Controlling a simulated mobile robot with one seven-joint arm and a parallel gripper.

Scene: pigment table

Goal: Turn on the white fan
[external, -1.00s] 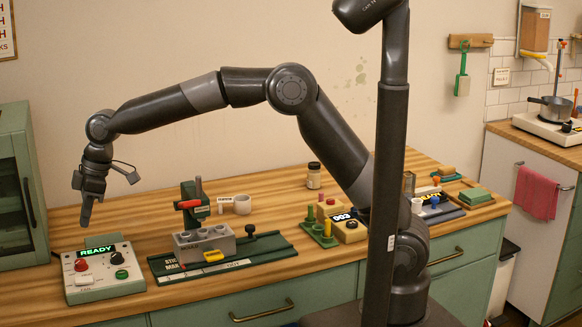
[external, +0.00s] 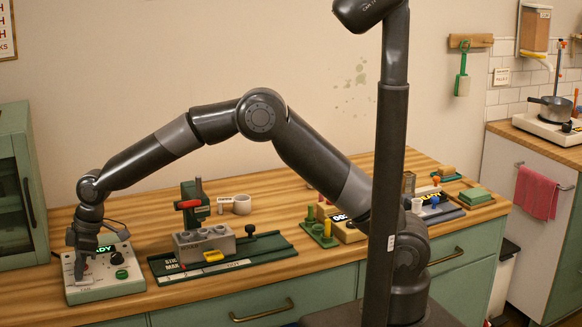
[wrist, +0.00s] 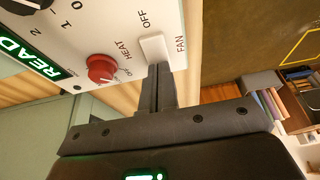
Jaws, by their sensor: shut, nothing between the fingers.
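The white fan switch (wrist: 153,47) is a small white rocker on the control box, between the printed words OFF and FAN in the wrist view. The box (external: 118,288) stands at the left of the counter, with a lit green display. My gripper (external: 80,276) is over the left part of the box, pointing down. In the wrist view its shut fingertips (wrist: 161,69) are at the lower end of the white switch, touching or very close. Nothing is between the fingers. In the external view my gripper hides the switch and part of the display.
On the box, a red HEAT knob (wrist: 101,69) sits close beside the fingers. A black knob (external: 116,258) and green button (external: 122,274) are to the right. A grey block (external: 204,242) on a green base stands further right; a green cabinet (external: 22,190) is at the left.

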